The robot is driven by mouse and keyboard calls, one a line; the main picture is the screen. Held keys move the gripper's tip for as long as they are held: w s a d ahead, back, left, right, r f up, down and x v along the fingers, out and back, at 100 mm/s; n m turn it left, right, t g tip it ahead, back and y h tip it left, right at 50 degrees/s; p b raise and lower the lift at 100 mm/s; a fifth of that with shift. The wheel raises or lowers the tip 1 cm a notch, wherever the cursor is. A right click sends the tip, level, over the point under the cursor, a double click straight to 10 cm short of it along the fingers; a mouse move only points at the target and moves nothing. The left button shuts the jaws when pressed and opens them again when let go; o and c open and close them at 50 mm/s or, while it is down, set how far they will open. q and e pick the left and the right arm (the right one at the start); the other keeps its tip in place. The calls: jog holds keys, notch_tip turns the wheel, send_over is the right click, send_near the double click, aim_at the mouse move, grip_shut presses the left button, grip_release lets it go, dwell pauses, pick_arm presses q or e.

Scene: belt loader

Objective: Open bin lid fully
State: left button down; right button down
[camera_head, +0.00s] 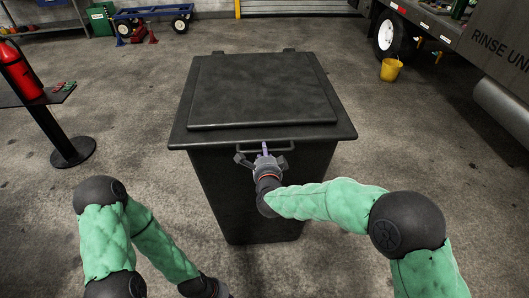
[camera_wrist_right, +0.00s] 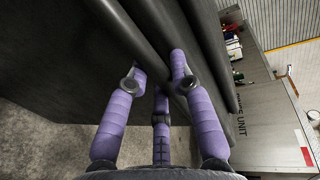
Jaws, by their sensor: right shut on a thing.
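A black bin (camera_head: 255,195) stands on the floor in the middle of the head view. Its lid (camera_head: 262,92) lies flat and closed on top. A bar handle (camera_head: 268,149) runs along the front of the lid. My right gripper (camera_head: 263,158) is at this handle, its fingers shut on it. In the right wrist view the purple fingers of my right gripper (camera_wrist_right: 160,75) reach around the dark handle bar (camera_wrist_right: 150,40) beside the bin wall. My left arm hangs low at the left, and its gripper is cut off at the bottom edge of the head view.
A red fire extinguisher (camera_head: 20,70) and a stand (camera_head: 72,150) are at the left. A blue cart (camera_head: 150,13) is at the back. The floor around the bin is clear.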

jog(key=w+r+g+p, duration=0.1)
jog(key=w+r+p, duration=0.1)
jog(key=r+p, duration=0.95)
jog(key=w+r+g+p, duration=0.2)
jog(key=r+p, duration=0.9)
jog(key=p, duration=0.1)
jog(key=w+r+p, duration=0.6)
jog(key=r+p, duration=0.5)
jog(key=w+r+p, duration=0.7)
jog(key=r+p, duration=0.4)
jog(key=r, duration=0.1)
jog(key=shift+r, duration=0.3)
jog(key=shift+w, duration=0.1)
